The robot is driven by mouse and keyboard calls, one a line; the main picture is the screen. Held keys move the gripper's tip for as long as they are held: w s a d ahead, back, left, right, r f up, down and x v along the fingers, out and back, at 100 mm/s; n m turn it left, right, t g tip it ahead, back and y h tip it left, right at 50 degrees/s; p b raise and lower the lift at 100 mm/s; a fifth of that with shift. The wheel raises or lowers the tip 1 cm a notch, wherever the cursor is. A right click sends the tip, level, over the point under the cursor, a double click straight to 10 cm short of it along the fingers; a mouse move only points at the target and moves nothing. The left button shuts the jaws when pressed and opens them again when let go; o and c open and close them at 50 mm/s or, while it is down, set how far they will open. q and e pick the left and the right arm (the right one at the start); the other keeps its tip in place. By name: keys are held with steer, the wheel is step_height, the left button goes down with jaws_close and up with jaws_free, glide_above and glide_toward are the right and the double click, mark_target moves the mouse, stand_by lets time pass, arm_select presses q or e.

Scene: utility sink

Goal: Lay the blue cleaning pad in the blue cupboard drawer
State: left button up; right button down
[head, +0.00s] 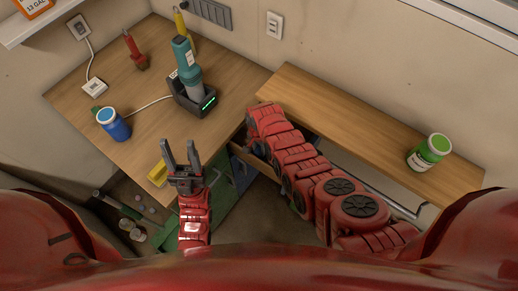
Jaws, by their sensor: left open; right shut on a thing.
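My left gripper (180,153) is open and empty, its two dark fingers pointing up in the picture, over the front edge of the left worktop. My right arm reaches from the lower right to the gap between the two worktops. Its fingers are hidden below the red wrist, so what they hold does not show. A blue cupboard front (238,171) shows under the worktop corner, with a wooden drawer edge (258,150) beside it, partly covered by the arm. I cannot make out the blue cleaning pad.
The left worktop (140,85) bears a teal device in a dark dock (192,95), a blue jar (114,124), a red tool (136,50) and a yellow item (157,174). A green jar (429,152) stands on the right worktop (340,110), otherwise bare.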

mark_target(259, 149)
steer(key=shift+f, duration=0.1)
steer(key=shift+f, duration=0.15)
steer(key=c, duration=0.6)
jaws_free()
steer(key=shift+r, duration=0.35)
step_height(259, 149, up, 2)
step_height(259, 149, up, 10)
steer(key=b, duration=0.2)
steer(key=shift+f+b, duration=0.15)
steer(key=shift+b, duration=0.2)
